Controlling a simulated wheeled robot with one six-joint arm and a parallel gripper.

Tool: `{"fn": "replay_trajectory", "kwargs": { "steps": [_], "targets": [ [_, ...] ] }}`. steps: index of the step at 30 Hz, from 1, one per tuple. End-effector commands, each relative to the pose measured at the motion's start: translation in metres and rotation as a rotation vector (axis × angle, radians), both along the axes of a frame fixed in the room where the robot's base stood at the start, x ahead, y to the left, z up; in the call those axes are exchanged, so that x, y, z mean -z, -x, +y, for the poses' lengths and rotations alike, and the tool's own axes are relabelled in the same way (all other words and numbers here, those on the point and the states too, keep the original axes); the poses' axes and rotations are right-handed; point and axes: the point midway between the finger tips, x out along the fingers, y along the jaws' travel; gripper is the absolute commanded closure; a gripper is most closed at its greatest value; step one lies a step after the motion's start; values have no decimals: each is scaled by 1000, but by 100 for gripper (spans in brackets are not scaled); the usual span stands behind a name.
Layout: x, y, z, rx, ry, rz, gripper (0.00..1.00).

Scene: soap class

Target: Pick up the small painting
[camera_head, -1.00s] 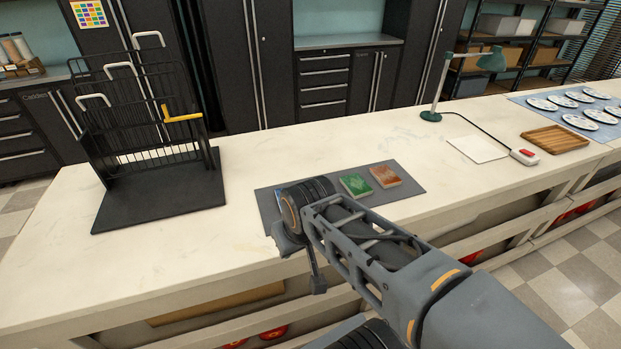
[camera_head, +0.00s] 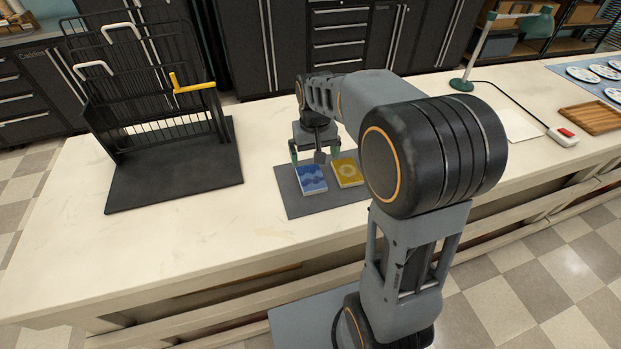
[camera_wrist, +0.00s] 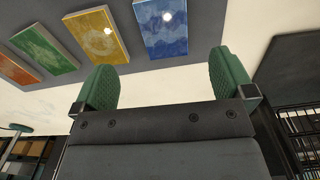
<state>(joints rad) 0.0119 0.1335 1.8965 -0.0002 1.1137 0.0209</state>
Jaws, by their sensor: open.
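Several small paintings lie flat on a grey mat (camera_head: 292,202) on the counter. The blue painting (camera_head: 311,179) and the yellow painting (camera_head: 347,171) show in the head view; my arm hides the others there. In the wrist view I see the blue painting (camera_wrist: 163,27), the yellow one (camera_wrist: 97,36), a green one (camera_wrist: 44,48) and an orange one (camera_wrist: 15,69) in a row. My gripper (camera_head: 314,151) is open and empty, just behind the blue and yellow paintings. Its green fingertips (camera_wrist: 166,78) show in the wrist view with nothing between them.
A black wire rack (camera_head: 150,100) with a yellow handle stands on the counter at left. A lamp (camera_head: 475,60), a white sheet (camera_head: 511,125), a red-switched box (camera_head: 562,136) and a wooden tray (camera_head: 594,118) are at right.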

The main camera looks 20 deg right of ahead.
Motion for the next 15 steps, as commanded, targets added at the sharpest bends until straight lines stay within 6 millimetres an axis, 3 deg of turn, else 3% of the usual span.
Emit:
{"fn": "replay_trajectory", "kwargs": {
  "steps": [6,15],
  "targets": [
    [35,0,1,-2,0,2,0],
    [54,0,2,-3,0,0,0]
  ]
}}
